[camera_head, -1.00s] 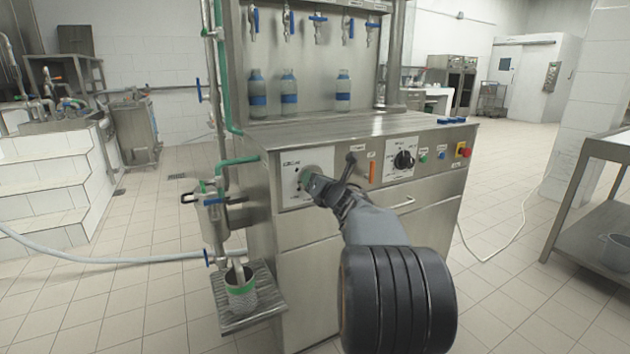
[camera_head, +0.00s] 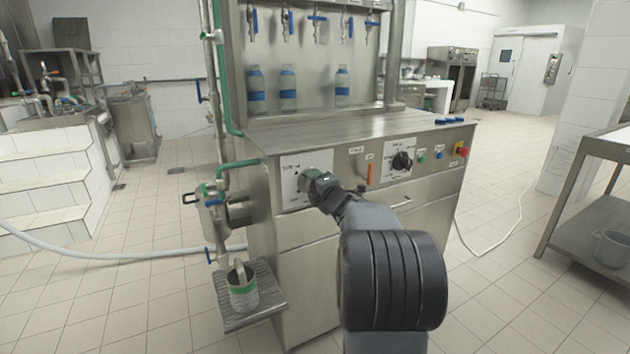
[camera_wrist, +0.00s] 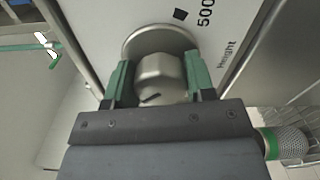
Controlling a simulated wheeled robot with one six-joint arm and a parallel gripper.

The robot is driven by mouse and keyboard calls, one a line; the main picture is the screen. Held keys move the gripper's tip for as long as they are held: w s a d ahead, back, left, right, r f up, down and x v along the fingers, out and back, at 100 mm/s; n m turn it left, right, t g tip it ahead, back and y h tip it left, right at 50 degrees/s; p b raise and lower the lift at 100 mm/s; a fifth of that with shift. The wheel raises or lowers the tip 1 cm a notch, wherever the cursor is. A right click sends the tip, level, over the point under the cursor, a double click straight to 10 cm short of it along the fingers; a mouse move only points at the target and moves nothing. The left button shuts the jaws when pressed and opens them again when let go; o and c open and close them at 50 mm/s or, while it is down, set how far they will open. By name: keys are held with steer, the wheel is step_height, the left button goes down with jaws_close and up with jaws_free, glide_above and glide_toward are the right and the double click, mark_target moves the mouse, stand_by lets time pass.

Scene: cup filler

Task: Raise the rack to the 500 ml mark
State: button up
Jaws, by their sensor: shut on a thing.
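My gripper (camera_head: 316,185) is at the left control panel of the steel filling machine. In the wrist view, its two green fingers (camera_wrist: 159,82) are shut on a round metal knob (camera_wrist: 158,70), one on each side. A short dark mark shows on the knob's face, near my gripper's body. The white plate (camera_wrist: 228,40) carries the words "500" and "Height" and a black square, beyond and to the right of the knob. In the head view my gripper hides the knob. Several blue valves hang above three blue-banded bottles (camera_head: 287,90); I cannot tell which part is the rack.
An orange lever (camera_head: 369,171), a black dial (camera_head: 401,161) and a red button (camera_head: 462,151) lie right of my gripper. A side shelf (camera_head: 236,316) holds a green-banded cup (camera_head: 243,290). A grey trolley (camera_head: 598,205) stands far right.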

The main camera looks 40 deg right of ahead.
steer(key=m+p, duration=0.2)
steer(key=m, duration=0.2)
steer(key=shift+m, duration=0.3)
steer(key=m+p, duration=0.2)
steer(key=m, duration=0.1)
steer(key=shift+m, duration=0.4)
steer(key=m+p, duration=0.4)
steer(key=m, duration=0.3)
steer(key=shift+a+f+p, duration=0.1)
steer(key=shift+p, duration=0.3)
steer(key=m+p, duration=0.2)
steer(key=m, duration=0.1)
steer(key=shift+m, duration=0.4)
steer(key=m+p, duration=0.2)
steer(key=m, duration=0.1)
steer(key=shift+a+m, duration=0.1)
steer(key=shift+m, duration=0.2)
steer(key=m+p, duration=0.2)
steer(key=m, duration=0.2)
steer(key=shift+a, duration=0.1)
steer(key=shift+m+p, duration=1)
steer(key=shift+m, duration=0.7)
steer(key=shift+f, duration=0.1)
